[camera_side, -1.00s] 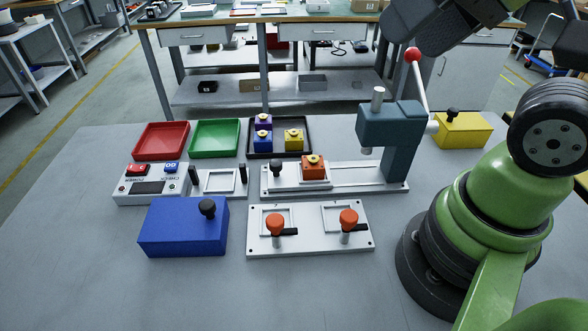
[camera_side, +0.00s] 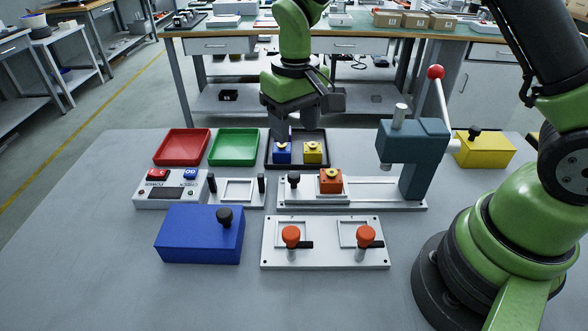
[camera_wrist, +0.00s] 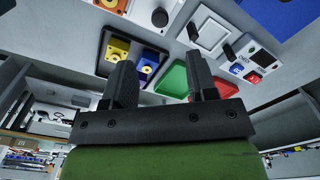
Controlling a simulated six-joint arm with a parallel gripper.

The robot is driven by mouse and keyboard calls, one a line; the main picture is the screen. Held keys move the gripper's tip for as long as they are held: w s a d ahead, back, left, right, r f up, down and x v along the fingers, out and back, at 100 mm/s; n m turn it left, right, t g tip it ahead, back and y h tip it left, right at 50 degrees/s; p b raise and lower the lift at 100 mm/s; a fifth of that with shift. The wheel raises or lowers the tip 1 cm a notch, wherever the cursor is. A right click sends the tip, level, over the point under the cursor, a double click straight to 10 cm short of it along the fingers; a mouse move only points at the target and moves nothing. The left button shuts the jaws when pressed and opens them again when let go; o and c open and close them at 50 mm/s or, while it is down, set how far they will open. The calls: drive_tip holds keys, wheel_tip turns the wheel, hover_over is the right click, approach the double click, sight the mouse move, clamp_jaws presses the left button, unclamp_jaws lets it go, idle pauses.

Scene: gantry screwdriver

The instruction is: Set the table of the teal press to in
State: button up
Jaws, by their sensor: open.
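The teal press (camera_side: 414,146) stands at the right of the work table, with a red-knobbed lever (camera_side: 436,73) raised. Its sliding table carries an orange block (camera_side: 331,182) with a yellow top, and a black knob (camera_side: 293,180) stands at the left. The block sits left of the press head, not under it. In the wrist view the knob (camera_wrist: 160,17) and orange block (camera_wrist: 112,4) show at the top edge. My gripper (camera_side: 292,130) is open and empty above the black tray, behind and above the press table. Its two fingers (camera_wrist: 162,80) are apart in the wrist view.
The black tray (camera_side: 326,161) holds blue and yellow blocks. Red (camera_side: 181,147) and green (camera_side: 234,147) trays and a button box (camera_side: 170,189) lie left. A blue box (camera_side: 200,235) and a clamp plate (camera_side: 325,258) are in front. A yellow box (camera_side: 484,150) stands right.

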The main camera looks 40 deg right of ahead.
sight(294, 174)
wheel_tip(294, 174, down, 10)
drive_tip(key=shift+w+f, duration=0.1)
drive_tip(key=shift+f, duration=0.15)
drive_tip(key=shift+c, duration=0.5)
